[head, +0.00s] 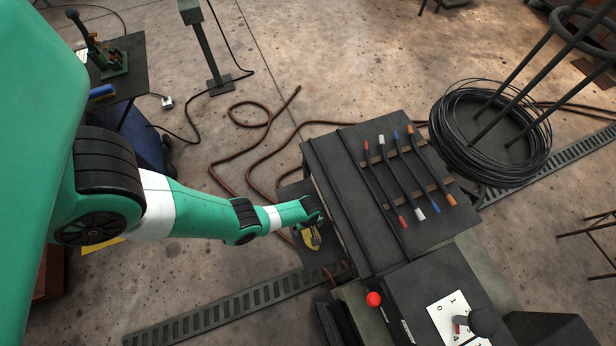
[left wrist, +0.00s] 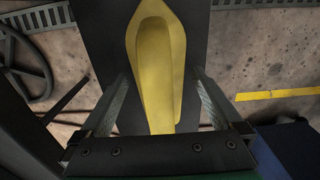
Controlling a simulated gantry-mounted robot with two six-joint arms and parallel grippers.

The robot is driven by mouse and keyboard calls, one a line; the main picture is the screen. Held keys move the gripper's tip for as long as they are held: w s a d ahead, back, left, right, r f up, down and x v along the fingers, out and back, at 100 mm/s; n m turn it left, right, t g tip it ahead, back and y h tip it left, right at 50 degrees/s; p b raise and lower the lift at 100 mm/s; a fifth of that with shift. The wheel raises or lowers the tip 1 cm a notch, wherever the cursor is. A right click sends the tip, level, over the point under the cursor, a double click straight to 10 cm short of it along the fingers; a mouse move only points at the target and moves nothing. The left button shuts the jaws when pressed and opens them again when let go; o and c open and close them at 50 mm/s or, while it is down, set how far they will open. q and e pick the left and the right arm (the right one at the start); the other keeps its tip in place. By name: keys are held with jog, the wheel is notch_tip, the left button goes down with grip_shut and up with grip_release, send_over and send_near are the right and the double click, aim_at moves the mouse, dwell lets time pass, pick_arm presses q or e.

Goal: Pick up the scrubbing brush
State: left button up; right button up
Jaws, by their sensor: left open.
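The scrubbing brush has a yellow body (left wrist: 155,60) and lies on a dark shelf (head: 290,192). In the head view a small part of the yellow brush (head: 310,241) shows just below the end of my left arm. My left gripper (head: 314,226) is over the brush and hides some of it. In the left wrist view the left gripper (left wrist: 160,77) is open, with one finger on each side of the yellow body and a visible gap on both sides. The bristles are hidden. My right gripper is not in view.
A dark bench (head: 345,200) with several colour-tipped rods (head: 410,180) stands right of the shelf. A control box with a red button (head: 374,299) is in front. A black wire coil (head: 490,135) lies at the right. A brown hose (head: 262,160) crosses the floor.

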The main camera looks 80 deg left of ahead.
pick_arm(q)
jog(key=c, duration=1.4)
jog(key=shift+r+p, duration=0.5)
jog(key=shift+p, duration=0.1)
jog(key=shift+c, duration=0.2)
jog(key=r+p, duration=0.2)
jog(key=p, duration=0.1)
jog(key=r+p, duration=0.1)
jog(key=r, duration=0.1)
jog(key=shift+d+r, duration=0.1)
jog(key=shift+d, duration=0.25)
jog(key=d+r+p, duration=0.3)
jog(key=r+p, duration=0.1)
jog(key=p, duration=0.1)
jog(key=shift+s+d+r, duration=0.2)
jog(key=shift+d+r, duration=0.15)
jog(key=s+d+r+p, duration=0.1)
jog(key=d+r+p, duration=0.2)
jog(key=d, duration=0.6)
jog(key=shift+d+p, duration=0.3)
jog(key=shift+p, duration=0.05)
